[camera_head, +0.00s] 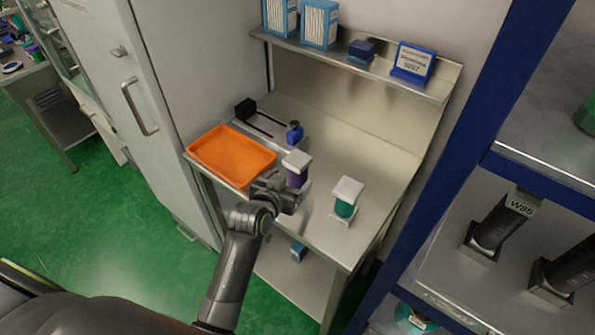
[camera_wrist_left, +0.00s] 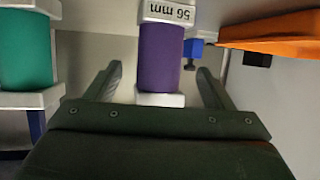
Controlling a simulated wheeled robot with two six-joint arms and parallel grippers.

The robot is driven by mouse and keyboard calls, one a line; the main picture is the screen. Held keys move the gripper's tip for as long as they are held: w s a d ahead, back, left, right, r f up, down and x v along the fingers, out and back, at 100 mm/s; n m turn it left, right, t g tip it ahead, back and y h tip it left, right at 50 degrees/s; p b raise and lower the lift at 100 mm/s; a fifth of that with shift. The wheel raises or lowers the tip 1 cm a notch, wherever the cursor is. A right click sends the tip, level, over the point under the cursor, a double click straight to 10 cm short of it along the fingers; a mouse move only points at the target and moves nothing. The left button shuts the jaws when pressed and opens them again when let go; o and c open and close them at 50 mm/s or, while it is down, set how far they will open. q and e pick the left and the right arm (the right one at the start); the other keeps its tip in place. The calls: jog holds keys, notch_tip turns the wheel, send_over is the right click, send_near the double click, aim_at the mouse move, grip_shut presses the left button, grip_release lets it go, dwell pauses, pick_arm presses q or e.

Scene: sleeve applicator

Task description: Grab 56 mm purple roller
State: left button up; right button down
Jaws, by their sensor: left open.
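The purple roller (camera_head: 296,178) stands upright on the steel worktable, with a white block on top. In the left wrist view the purple roller (camera_wrist_left: 160,57) sits between white end blocks, one marked "56 mm" and shown upside down. My left gripper (camera_head: 287,193) is at the front of the roller. In the wrist view my left gripper (camera_wrist_left: 160,78) is open, its fingers apart on either side of the roller's line, with visible gaps. The head view partly hides the roller's lower part behind the gripper. My right gripper is not in view.
A green roller (camera_head: 345,207) with white ends stands to the right. An orange tray (camera_head: 232,155) lies to the left. A blue-and-black slide fixture (camera_head: 294,132) is behind. A shelf (camera_head: 355,68) with boxes runs above. A blue-framed rack (camera_head: 502,165) stands at right.

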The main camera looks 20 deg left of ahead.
aim_at(293, 178)
pick_arm(q)
jog(key=shift+p+x, duration=0.45)
jog(key=shift+x, duration=0.45)
jog(key=shift+p+x, duration=0.4)
jog(key=shift+x, duration=1.5)
jog(key=shift+s+f, duration=0.1)
jog(key=shift+f, duration=0.05)
jog(key=c, duration=1.3)
